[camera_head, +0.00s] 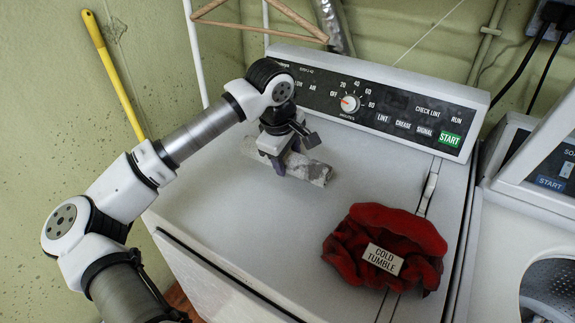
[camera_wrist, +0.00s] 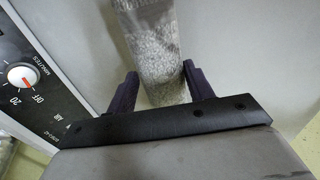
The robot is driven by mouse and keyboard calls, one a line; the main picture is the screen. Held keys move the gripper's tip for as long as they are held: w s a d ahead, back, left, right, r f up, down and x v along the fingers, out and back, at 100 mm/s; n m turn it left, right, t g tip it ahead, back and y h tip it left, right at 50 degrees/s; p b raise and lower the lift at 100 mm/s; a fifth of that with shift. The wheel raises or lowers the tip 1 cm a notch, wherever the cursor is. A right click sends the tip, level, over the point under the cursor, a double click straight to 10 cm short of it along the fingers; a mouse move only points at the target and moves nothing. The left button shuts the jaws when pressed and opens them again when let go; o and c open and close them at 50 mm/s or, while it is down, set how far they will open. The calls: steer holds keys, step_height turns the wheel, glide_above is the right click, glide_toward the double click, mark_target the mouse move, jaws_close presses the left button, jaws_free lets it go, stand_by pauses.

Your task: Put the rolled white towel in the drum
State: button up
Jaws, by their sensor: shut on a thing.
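The rolled towel (camera_head: 310,168) is a short whitish-grey cylinder with dark blotches, at the back left of the dryer's top. My gripper (camera_head: 283,165) comes down over it from above and is shut on it near its middle. In the wrist view the towel (camera_wrist: 155,50) runs between the two dark fingers (camera_wrist: 160,92). I cannot tell whether it still touches the dryer top. A perforated metal drum (camera_head: 552,288) shows partly through the opening of the machine at the right edge; its inside is mostly out of frame.
A red cloth bundle (camera_head: 350,245) tagged "COLD TUMBLE" lies on the dryer top (camera_head: 230,215), front right. The control panel (camera_head: 400,108) rises along the back. A raised white lid (camera_head: 545,140) stands at right. A yellow pole (camera_head: 112,72) leans on the left wall. The top's front left is clear.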

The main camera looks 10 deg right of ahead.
mark_target(288, 169)
steer(key=shift+f+p, duration=0.35)
steer(key=shift+f, duration=1.5)
steer(key=shift+f, duration=0.2)
steer(key=o, duration=1)
steer(key=shift+r, duration=0.15)
steer(key=b+v, duration=0.3)
steer(key=v, duration=0.9)
